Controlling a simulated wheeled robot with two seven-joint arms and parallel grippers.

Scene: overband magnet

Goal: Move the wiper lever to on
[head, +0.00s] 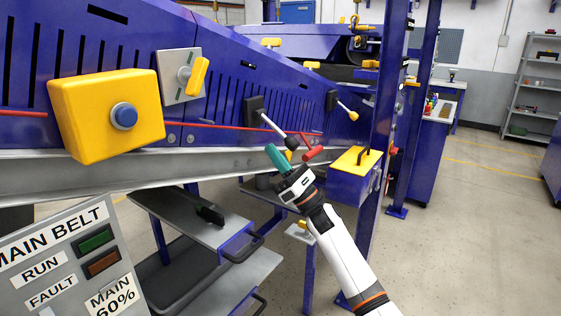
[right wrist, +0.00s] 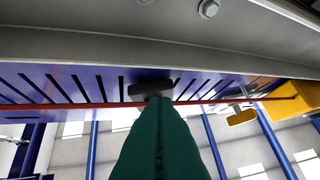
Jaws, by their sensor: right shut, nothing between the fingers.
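No label that I can read marks the wiper lever. One lever with a silver rod and black knob (head: 291,141) comes out of a black plate (head: 254,110) on the blue side panel, its rod slanting down to the right. Another lever with a yellow knob (head: 347,112) slants down to the right farther along. My right gripper (head: 271,149), with teal fingers, is shut and empty just below and left of the black knob; contact cannot be told. The shut fingers fill the middle of the right wrist view (right wrist: 160,100), with a dark bar (right wrist: 150,88) behind their tips. My left gripper is out of view.
A red handle (head: 313,153) is right of my fingers, near a yellow-topped blue box (head: 355,175). A grey ledge (head: 100,170) runs below the panel.

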